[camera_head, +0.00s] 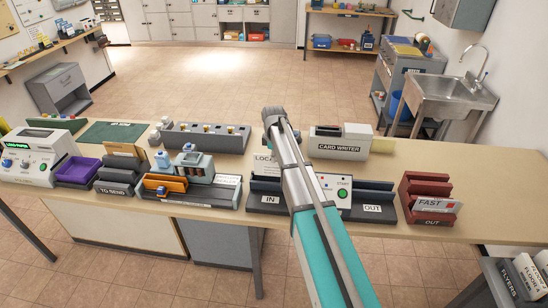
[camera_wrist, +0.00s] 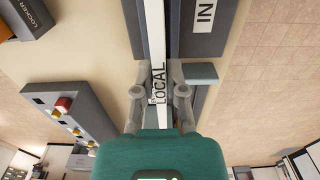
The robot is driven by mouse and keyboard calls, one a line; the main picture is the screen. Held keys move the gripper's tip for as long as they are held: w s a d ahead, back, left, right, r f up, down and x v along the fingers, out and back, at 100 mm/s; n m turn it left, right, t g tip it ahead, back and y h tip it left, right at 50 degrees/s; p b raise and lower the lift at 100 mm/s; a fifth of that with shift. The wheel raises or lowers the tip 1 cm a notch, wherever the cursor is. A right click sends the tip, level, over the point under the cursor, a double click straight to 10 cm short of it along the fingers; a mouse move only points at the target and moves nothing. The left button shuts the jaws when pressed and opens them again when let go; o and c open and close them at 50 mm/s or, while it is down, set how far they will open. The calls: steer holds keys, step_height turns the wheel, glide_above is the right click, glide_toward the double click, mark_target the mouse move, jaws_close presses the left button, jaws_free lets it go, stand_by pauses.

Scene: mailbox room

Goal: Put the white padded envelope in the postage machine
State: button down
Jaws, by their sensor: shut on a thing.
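The postage machine (camera_head: 343,190) stands at the front middle of the long desk. It has a green START button, a dark IN tray (camera_head: 262,193) on its left and a dark OUT tray (camera_head: 373,205) on its right. A white envelope (camera_head: 265,165) marked LOCAL stands on edge at the IN tray. In the wrist view the envelope (camera_wrist: 156,30) is a thin white strip alongside the IN tray (camera_wrist: 204,25). My gripper (camera_wrist: 157,75) is shut on it, one finger on each side. I cannot tell whether the envelope rests in the tray.
A grey panel with several knobs (camera_head: 205,137) stands behind and left. The card writer (camera_head: 341,140) is behind and right. A red OUT rack (camera_head: 424,200) holds a FAST envelope. A blue-and-orange device (camera_head: 190,185) and a TO SEND holder (camera_head: 117,187) are to the left.

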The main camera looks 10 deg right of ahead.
mark_target(274, 168)
steer(key=shift+f, duration=0.15)
steer(key=shift+f+b, duration=1.35)
steer(key=shift+b, duration=0.15)
steer(key=shift+f+b, duration=1.45)
steer(key=c, duration=0.6)
jaws_free()
steer(key=shift+r+p, duration=3.55)
